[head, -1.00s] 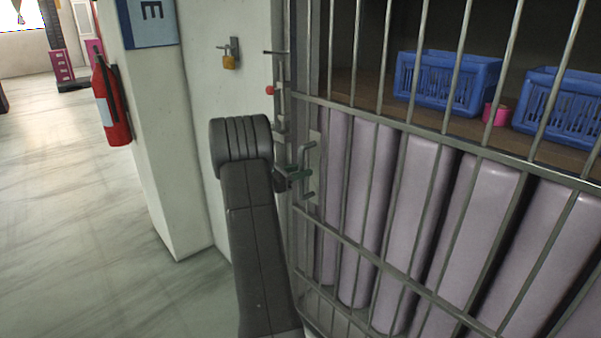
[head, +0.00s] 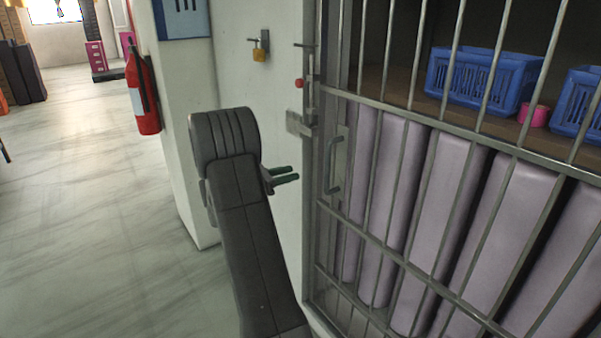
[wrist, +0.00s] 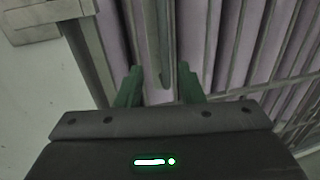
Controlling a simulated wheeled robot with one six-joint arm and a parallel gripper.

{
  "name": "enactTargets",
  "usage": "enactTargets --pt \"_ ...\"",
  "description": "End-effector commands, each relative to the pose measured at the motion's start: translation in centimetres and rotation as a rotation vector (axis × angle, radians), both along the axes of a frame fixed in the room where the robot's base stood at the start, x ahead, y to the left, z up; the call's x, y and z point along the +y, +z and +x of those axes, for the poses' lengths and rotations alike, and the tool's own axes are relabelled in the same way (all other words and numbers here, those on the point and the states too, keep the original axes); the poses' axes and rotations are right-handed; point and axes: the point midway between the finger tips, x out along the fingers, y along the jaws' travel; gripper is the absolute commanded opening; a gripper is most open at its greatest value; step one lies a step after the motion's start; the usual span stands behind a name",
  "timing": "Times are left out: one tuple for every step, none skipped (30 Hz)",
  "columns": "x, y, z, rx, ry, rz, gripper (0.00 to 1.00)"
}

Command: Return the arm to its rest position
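My gripper (head: 290,174) has two green fingers and is held left of the metal door handle (head: 333,165) of a barred gate (head: 310,230). A visible gap lies between the fingertips and the handle in the head view. In the wrist view, my gripper's fingers (wrist: 160,88) stand apart with nothing held between them. The handle (wrist: 164,45) shows beyond them, in line with the gap. My dark arm is bent, its link rising from the bottom of the head view.
Behind the bars are tall lilac pads (head: 425,200) and a shelf with blue baskets (head: 480,78) and a pink roll (head: 535,115). A yellow padlock (head: 259,54) hangs on the white wall. A red fire extinguisher (head: 143,92) is further left. Open floor (head: 90,220) lies left.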

Motion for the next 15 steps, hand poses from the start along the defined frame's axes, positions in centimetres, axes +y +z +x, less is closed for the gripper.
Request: enactTargets --pt "0.31 0.0 -0.15 0.0 0.001 0.0 0.34" --pt "0.42 0.01 -0.21 0.0 0.0 0.0 0.34" --pt "0.52 0.01 -0.28 0.0 0.0 -0.001 0.34" --pt "0.57 0.02 -0.31 0.0 0.0 -0.001 0.34" --pt "0.61 0.02 -0.33 0.0 0.0 -0.001 0.34" --pt "0.61 0.02 -0.34 0.0 -0.001 -0.001 0.34" --pt "0.6 0.02 -0.34 0.0 -0.001 -0.001 0.34" --pt "0.59 0.02 -0.34 0.0 -0.001 -0.001 0.34" --pt "0.59 0.02 -0.34 0.0 -0.001 0.0 0.34" --pt "0.58 0.01 -0.33 0.0 -0.001 0.0 0.34" --pt "0.59 0.02 -0.32 0.0 -0.001 0.0 0.34" --pt "0.57 0.01 -0.31 0.0 -0.001 0.0 0.34" --pt "0.53 0.01 -0.3 0.0 -0.001 0.0 0.34" --pt "0.47 0.01 -0.27 0.0 -0.001 0.0 0.34" --pt "0.32 0.01 -0.19 0.0 -0.002 0.0 0.34"
